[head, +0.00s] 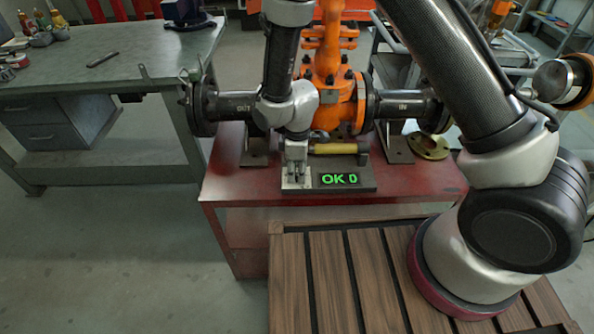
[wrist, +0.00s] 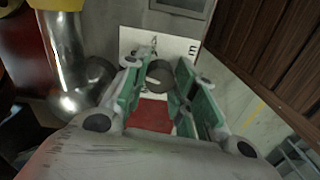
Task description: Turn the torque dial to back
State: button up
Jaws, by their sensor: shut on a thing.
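The torque dial (wrist: 160,75) shows in the wrist view as a dark round knob with a pale mark, on a white plate (wrist: 181,46) with black letters partly hidden by my fingers. My gripper (wrist: 158,83) has its green-padded fingers on both sides of the dial and is shut on it. In the head view my gripper (head: 296,163) points down over the white plate (head: 297,184) at the tester's left end, and it hides the dial.
A yellow-handled tool (head: 338,148) lies behind the display. The orange gate valve (head: 333,90) with dark pipes marked OUT and IN stands behind, on the red table (head: 420,183). A brass flange (head: 429,146) lies at right. A grey workbench (head: 120,75) stands at left.

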jog(key=m, duration=0.5)
jog(key=shift+m, duration=0.3)
jog(key=m, duration=0.5)
jog(key=shift+m, duration=0.4)
jog(key=o, duration=1)
jog(key=shift+o, duration=0.2)
notch_tip(320, 180, up, 12)
